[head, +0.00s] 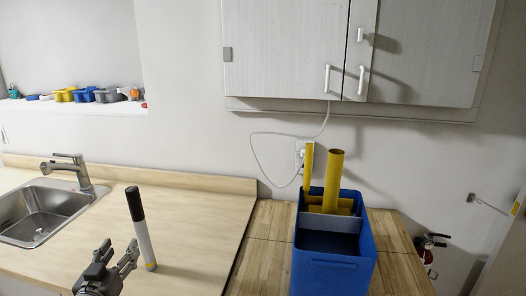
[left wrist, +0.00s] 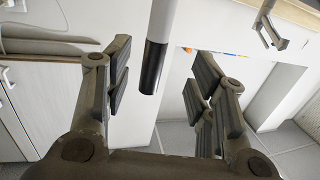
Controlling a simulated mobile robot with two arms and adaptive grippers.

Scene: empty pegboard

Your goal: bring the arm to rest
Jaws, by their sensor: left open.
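My left gripper (head: 119,250) is open over the front of the light wood counter in the head view. A white cylinder with a black top and a yellow band low down (head: 143,236) stands upright on the counter, just right of the fingers and beyond them. In the left wrist view, which looks upside down, the black end of the cylinder (left wrist: 151,68) shows between the spread finger pads, with gaps on both sides. The cylinder's other end is cut off there. My right gripper is not in view.
A steel sink (head: 38,212) and tap (head: 80,172) are at the left. A blue bin (head: 332,272) holding yellow tubes (head: 332,178) stands at the right. Wall cabinets (head: 285,50) hang above. The counter (head: 195,225) right of the cylinder is clear.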

